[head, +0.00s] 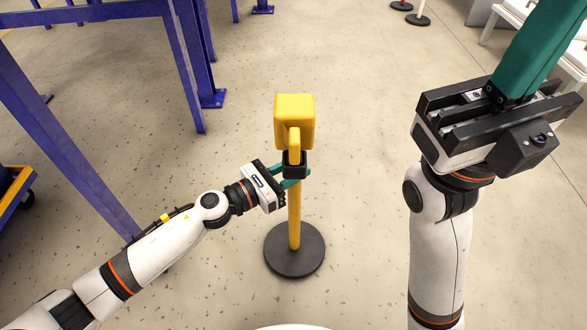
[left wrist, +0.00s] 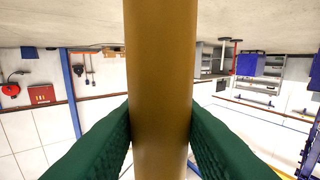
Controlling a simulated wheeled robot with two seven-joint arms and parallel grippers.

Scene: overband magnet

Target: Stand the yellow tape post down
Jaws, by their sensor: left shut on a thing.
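The yellow tape post (head: 294,215) stands in front of me, with a yellow box-shaped head (head: 294,119) and a round black base (head: 294,250). It looks close to upright; I cannot tell whether its base touches the floor. My left gripper (head: 294,175) is shut on the post just below the head. In the left wrist view the yellow pole (left wrist: 160,90) runs between the two green fingers. My right gripper (head: 540,45) is raised at the upper right, away from the post. Its green fingers run out of the frame, so their opening is hidden.
A blue steel frame (head: 190,50) stands at the left, with a leg foot (head: 212,98) on the floor. A yellow-edged cart (head: 14,195) is at the far left. Other posts (head: 418,19) stand far back. The floor (head: 365,200) around the base is clear.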

